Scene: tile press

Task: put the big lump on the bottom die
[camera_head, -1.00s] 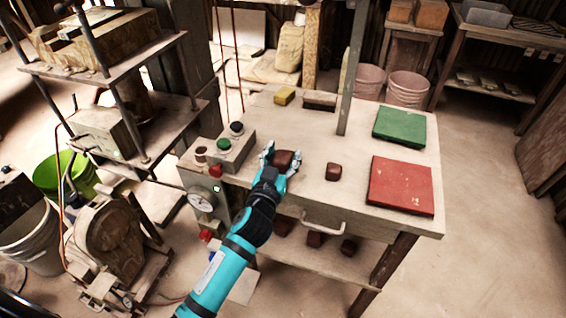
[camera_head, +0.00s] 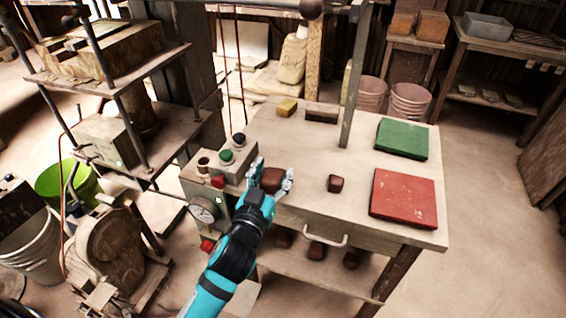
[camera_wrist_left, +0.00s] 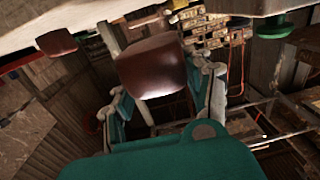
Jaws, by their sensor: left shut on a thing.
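My left gripper (camera_head: 270,178) is shut on the big lump (camera_head: 271,180), a reddish-brown block, at the table's left part next to the button box. In the left wrist view the big lump (camera_wrist_left: 151,66) sits between the two fingers of the gripper (camera_wrist_left: 160,95). A smaller brown lump (camera_head: 335,183) lies on the table to the right. The press (camera_head: 107,75) stands at the left, and a die-like block (camera_head: 105,140) sits on its lower shelf; I cannot tell for sure that this is the bottom die. My right gripper is not in view.
The table (camera_head: 300,130) carries a green mat (camera_head: 402,138), a red mat (camera_head: 403,198) and a yellow block (camera_head: 287,107). A button box (camera_head: 226,157) and gauge (camera_head: 203,210) are at its left edge. More brown lumps lie on the lower shelf.

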